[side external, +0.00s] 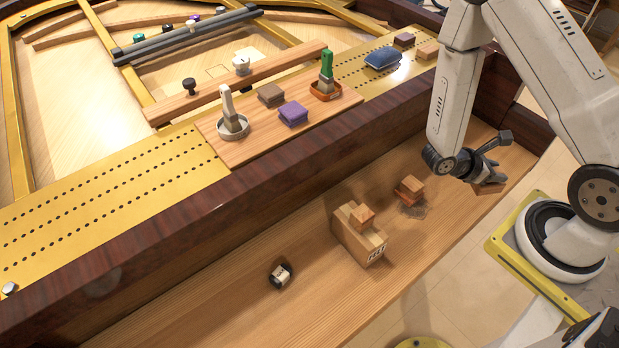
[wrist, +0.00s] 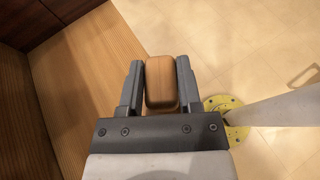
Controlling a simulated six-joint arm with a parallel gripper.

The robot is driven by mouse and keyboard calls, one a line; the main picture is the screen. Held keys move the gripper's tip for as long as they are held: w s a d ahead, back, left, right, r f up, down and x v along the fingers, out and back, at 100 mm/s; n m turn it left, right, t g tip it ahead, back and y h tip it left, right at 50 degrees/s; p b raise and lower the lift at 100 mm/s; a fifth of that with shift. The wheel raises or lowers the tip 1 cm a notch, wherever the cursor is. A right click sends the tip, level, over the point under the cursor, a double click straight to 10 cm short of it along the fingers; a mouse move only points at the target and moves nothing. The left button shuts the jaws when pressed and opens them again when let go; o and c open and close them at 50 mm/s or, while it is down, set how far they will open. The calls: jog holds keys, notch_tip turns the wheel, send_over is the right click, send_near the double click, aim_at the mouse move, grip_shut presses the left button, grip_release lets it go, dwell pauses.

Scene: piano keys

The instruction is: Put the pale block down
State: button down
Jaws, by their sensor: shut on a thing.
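My gripper (side external: 482,172) is at the right end of the long wooden shelf (side external: 300,250) in the side view. It is shut on a tan wooden block (side external: 489,188), which I take to be the pale block. In the wrist view the block (wrist: 161,85) sits between both fingers of my gripper (wrist: 160,75), its rounded end outward. There it overlaps the line where the shelf (wrist: 95,65) meets the tiled floor. I cannot tell whether its underside touches the shelf.
The dark wall (side external: 200,225) borders the shelf. The front edge drops to floor.

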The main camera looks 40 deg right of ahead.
jog(key=shift+w+d+f+n+t+h, duration=0.2)
jog(key=shift+w+d+n+t+h, duration=0.1)
jog(key=shift+w+d+n+t, duration=0.4)
jog(key=shift+w+d, duration=0.1)
jog(key=w+d+f, duration=0.7)
jog(key=w+f, duration=0.2)
jog(key=w, duration=0.2)
jog(key=shift+d+f, duration=0.15)
jog(key=shift+d, duration=0.1)
jog(key=shift+w+d+f, duration=0.15)
jog(key=shift+f, duration=1.65)
